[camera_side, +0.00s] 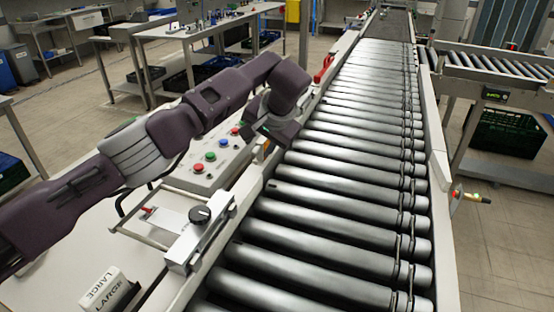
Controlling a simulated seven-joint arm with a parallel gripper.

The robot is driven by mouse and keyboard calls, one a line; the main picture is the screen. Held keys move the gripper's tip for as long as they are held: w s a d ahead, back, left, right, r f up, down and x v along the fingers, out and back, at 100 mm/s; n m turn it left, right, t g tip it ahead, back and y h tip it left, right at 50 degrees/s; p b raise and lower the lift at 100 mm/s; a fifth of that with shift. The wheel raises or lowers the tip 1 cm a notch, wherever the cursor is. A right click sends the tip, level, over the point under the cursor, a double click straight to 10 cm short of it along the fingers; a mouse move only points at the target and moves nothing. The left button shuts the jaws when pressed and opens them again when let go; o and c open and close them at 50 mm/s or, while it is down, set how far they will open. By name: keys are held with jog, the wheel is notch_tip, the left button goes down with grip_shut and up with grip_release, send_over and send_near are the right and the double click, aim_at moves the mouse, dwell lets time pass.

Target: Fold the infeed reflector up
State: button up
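My gripper (268,130) is above the conveyor's left rail, just past the push-button panel, and points down toward the rail. Its fingers are dark and small here, and I cannot tell whether they are open or shut. A small orange piece (266,147) shows on the rail directly below and beside the gripper. I cannot tell whether it is the infeed reflector, or whether the gripper touches it. No reflector can be identified for certain.
The roller conveyor (345,170) is empty. A button panel (212,160) stands left of the rail. A bracket with a black knob (200,217) is nearer, on the left rail. A block marked LARGE (108,290) lies at the lower left. A red part (324,69) is farther along the rail.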

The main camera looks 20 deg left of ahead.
jog(key=s+d+r, duration=0.1)
jog(key=s+d, duration=0.7)
jog(key=d, duration=0.2)
jog(key=shift+s+r, duration=0.4)
jog(key=shift+a, duration=0.1)
